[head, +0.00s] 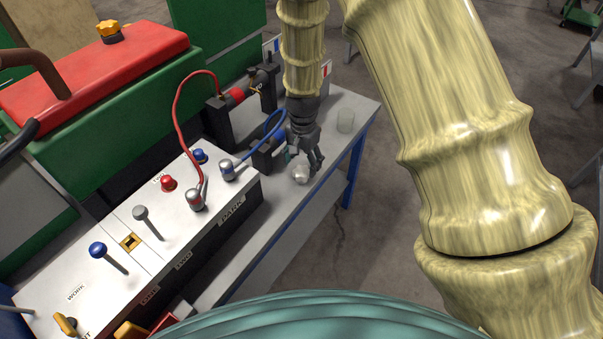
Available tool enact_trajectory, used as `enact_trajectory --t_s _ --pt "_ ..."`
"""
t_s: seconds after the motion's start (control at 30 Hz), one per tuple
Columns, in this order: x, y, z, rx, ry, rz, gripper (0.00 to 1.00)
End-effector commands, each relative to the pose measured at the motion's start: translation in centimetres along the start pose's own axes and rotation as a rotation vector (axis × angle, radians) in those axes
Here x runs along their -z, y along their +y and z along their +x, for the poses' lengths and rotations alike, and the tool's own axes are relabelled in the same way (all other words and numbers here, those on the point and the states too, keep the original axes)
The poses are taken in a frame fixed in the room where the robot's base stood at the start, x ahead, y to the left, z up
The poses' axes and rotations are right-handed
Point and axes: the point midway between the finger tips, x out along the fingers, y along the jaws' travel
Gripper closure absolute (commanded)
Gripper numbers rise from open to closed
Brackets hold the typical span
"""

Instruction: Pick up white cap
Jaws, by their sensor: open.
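A small whitish cap (301,174) lies on the grey table, close to its front edge. My gripper (305,162) hangs from above with dark fingers spread just over and around the back of the cap. The fingers are open. I cannot tell whether a finger touches the cap. The far side of the cap is partly hidden by the fingers.
A control box (150,235) with levers, and red and blue cables, stands left of my gripper. A black holder with a blue part (268,152) is close beside the fingers.

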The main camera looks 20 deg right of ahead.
Motion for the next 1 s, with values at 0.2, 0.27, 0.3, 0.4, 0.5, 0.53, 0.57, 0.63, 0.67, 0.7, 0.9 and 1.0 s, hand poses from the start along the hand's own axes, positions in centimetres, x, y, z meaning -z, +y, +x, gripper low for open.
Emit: enact_trajectory --t_s 0.2,0.27,0.3,0.4,0.5,0.53,0.57,0.63,0.67,0.7,0.9,1.0 --pt "-0.3 -0.1 1.7 -0.002 -0.002 -0.002 0.30" --pt "-0.4 -0.1 2.5 -0.003 -0.003 -0.002 0.30" --pt "-0.4 -0.1 2.9 -0.003 -0.004 -0.002 0.30" --pt "-0.4 -0.1 4.0 -0.002 -0.002 -0.002 0.30" --pt "-0.4 -0.1 4.7 -0.002 -0.002 -0.002 0.30" --pt "-0.4 -0.1 4.9 -0.002 -0.002 -0.002 0.30" --pt "-0.4 -0.1 5.0 -0.001 -0.002 -0.002 0.30" --pt "-0.4 -0.1 5.2 -0.001 -0.001 -0.002 0.30" --pt "-0.3 -0.1 5.2 -0.001 -0.001 -0.002 0.30" --pt "-0.3 -0.1 5.2 -0.001 -0.001 -0.002 0.30" --pt "-0.3 -0.1 5.2 -0.001 -0.001 -0.002 0.37" --pt "-0.3 -0.1 5.2 -0.001 -0.001 -0.002 0.56"
